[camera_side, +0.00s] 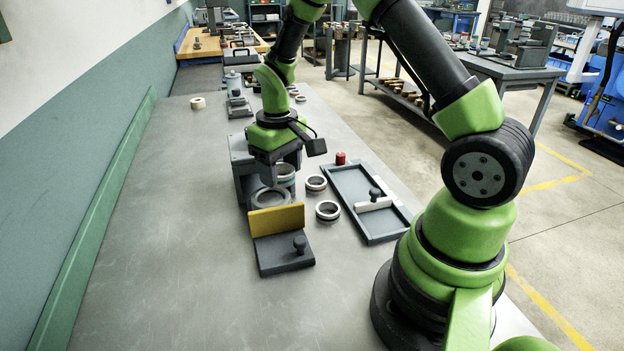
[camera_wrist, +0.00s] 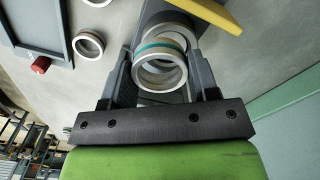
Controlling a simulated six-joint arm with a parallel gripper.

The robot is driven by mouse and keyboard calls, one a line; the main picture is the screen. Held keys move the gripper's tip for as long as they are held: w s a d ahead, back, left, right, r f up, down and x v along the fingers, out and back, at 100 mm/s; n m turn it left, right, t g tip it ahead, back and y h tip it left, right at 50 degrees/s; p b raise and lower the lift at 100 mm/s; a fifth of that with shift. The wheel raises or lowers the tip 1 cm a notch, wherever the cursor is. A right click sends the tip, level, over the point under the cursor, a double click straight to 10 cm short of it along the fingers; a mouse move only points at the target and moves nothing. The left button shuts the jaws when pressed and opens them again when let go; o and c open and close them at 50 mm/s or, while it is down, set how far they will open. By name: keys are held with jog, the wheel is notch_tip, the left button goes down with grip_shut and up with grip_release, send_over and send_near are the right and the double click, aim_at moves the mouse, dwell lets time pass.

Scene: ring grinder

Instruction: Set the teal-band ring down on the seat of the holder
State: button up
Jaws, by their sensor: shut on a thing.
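The teal-band ring (camera_wrist: 160,70) is a pale metal ring with a teal stripe. It sits between the two fingers of my gripper (camera_wrist: 162,60), which is shut on it. In the side view my gripper (camera_side: 279,165) points down, with the ring (camera_side: 287,172) partly hidden at its fingers. The holder (camera_side: 240,172) is a dark grey block with a round grey seat (camera_side: 268,200). The ring is above and slightly behind the seat in the side view; the exact gap cannot be told. In the wrist view the ring overlaps part of the seat.
A yellow plate (camera_side: 277,220) stands upright in front of the seat, beside a dark block with a black knob (camera_side: 299,244). Two rings (camera_side: 316,183) (camera_side: 327,211) lie to the right. A grey tray (camera_side: 372,226) and a red piece (camera_side: 340,158) are farther right.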

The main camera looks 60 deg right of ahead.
aim_at(270, 199)
jog(key=w, duration=0.2)
jog(key=shift+w+a+r, duration=0.15)
jog(key=shift+w+r, duration=0.05)
jog(key=shift+w, duration=0.2)
jog(key=shift+f, duration=2.4)
jog(key=o, duration=1.1)
jog(key=shift+c, duration=0.2)
notch_tip(270, 199, up, 10)
